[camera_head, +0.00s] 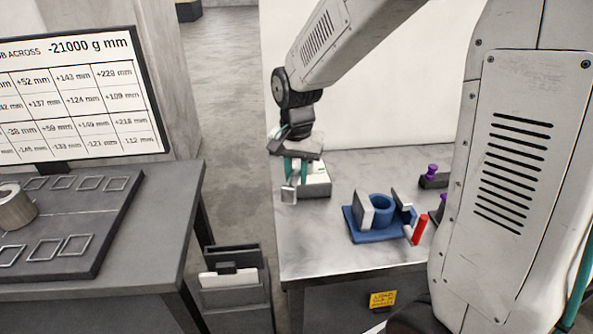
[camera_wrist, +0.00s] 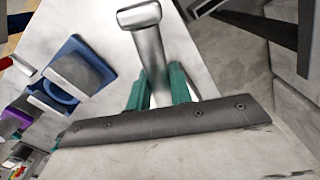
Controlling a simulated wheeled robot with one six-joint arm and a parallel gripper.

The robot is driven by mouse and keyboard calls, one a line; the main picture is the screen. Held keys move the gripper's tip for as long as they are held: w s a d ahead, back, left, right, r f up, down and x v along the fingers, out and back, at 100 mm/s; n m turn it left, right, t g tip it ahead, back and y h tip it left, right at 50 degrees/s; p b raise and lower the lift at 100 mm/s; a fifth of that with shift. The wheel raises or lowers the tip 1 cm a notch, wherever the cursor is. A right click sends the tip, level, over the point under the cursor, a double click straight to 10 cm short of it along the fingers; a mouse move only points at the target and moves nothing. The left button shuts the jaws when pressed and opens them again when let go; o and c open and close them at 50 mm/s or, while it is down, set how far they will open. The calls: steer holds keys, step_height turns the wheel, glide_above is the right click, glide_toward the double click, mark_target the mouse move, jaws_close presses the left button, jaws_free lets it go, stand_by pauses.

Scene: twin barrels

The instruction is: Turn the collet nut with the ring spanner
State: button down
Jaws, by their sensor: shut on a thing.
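My gripper (camera_head: 293,172), with teal fingers, is over the left part of the metal table. In the wrist view its fingers (camera_wrist: 158,82) are shut on a grey metal bar with a broad rounded end, which I take to be the ring spanner (camera_wrist: 148,40). Its pale end also shows below the fingers in the head view (camera_head: 288,195). A blue fixture (camera_head: 362,231) with a round blue collar (camera_head: 381,206) and pale plates stands to the right, apart from the gripper. It also shows in the wrist view (camera_wrist: 90,62). I cannot make out which part is the collet nut.
A pale block (camera_head: 317,181) stands right beside my gripper. A dark bench (camera_head: 120,276) with a monitor (camera_head: 80,95) is at the left. The metal table's front left is clear.

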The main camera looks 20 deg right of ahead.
steer(key=shift+f, duration=0.4)
stand_by(0.5)
steer(key=shift+s+d+n, duration=0.6)
steer(key=shift+d+n, duration=0.3)
steer(key=shift+n, duration=0.1)
steer(key=shift+s+d+n, duration=0.25)
steer(key=shift+d+n, duration=0.25)
steer(key=shift+s+d+n, duration=0.2)
steer(key=shift+d+n, duration=0.25)
steer(key=shift+n, duration=0.05)
steer(key=shift+d, duration=0.15)
